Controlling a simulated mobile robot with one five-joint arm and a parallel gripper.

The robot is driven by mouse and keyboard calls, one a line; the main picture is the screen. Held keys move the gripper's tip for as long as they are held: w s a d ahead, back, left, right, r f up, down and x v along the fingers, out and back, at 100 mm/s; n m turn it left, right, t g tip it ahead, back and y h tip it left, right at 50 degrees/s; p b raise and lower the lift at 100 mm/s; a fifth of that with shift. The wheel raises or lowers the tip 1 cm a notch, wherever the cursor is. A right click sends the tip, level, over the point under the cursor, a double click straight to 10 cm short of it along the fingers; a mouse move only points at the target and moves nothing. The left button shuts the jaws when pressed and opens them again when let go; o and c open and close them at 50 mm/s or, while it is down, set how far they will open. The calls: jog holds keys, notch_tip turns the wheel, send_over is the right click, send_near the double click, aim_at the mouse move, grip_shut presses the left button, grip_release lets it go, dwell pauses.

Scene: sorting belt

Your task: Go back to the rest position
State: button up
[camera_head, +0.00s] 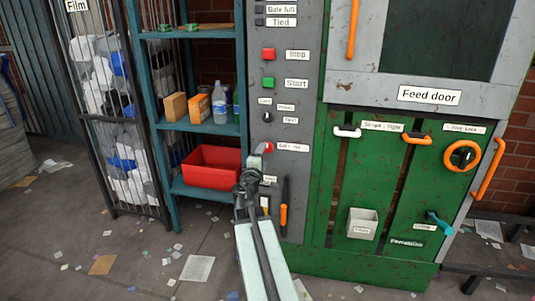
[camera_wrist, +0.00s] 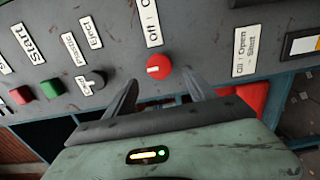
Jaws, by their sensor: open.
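My gripper (camera_head: 257,160) is in front of the grey control panel (camera_head: 283,125), at the height of a red rotary knob (camera_head: 268,148). In the wrist view my gripper (camera_wrist: 162,86) is open, with its two dark fingers apart and nothing held between them. The red knob (camera_wrist: 158,67) shows just beyond and between the fingertips, with an "Off : On" label by it. Whether the fingers touch the knob I cannot tell. My arm reaches forward and up from the bottom middle of the head view.
A red bin (camera_head: 211,166) sits on the blue shelf (camera_head: 159,100) left of my gripper. The green machine (camera_head: 340,225) with orange handles stands to the right. The littered floor (camera_head: 150,260) is open at front left.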

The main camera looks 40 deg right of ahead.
jog(key=shift+v, duration=1.2)
jog(key=shift+a, duration=0.1)
